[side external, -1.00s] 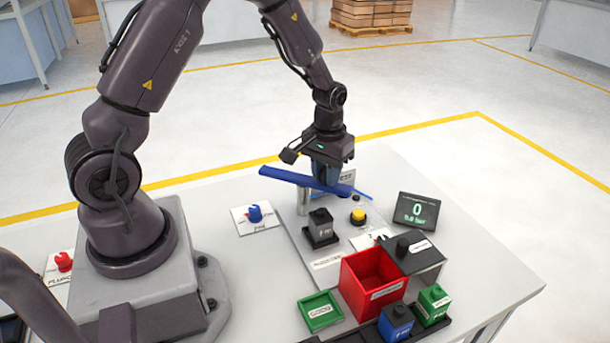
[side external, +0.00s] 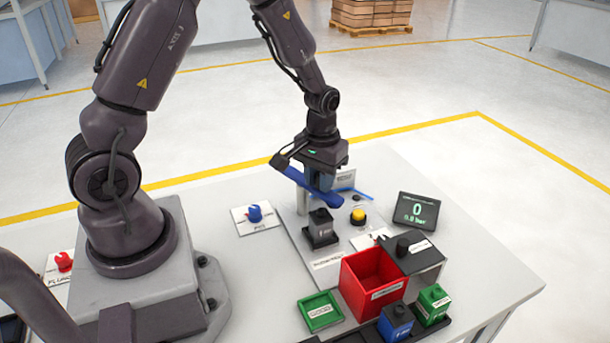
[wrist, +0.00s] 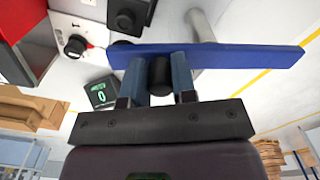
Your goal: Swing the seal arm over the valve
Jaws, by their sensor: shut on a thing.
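The seal arm is a flat blue bar (side external: 325,199) raised above the grey panel on a pale post (side external: 302,205). In the wrist view the bar (wrist: 245,56) runs across the picture, with the post (wrist: 201,27) behind it. My gripper (side external: 320,183) is over the bar; in the wrist view its two blue fingers (wrist: 159,85) are shut on a short black knob (wrist: 160,74) at the bar. A dark block with a round top (side external: 320,228), apparently the valve, stands on the panel just in front of the bar; it also shows in the wrist view (wrist: 128,17).
A yellow button (side external: 358,216) sits right of the dark block. A display (side external: 416,211) reads 0. A red bin (side external: 374,282), a green tray (side external: 320,311) and blue and green blocks stand nearer. A blue knob (side external: 255,213) is on a plate at left.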

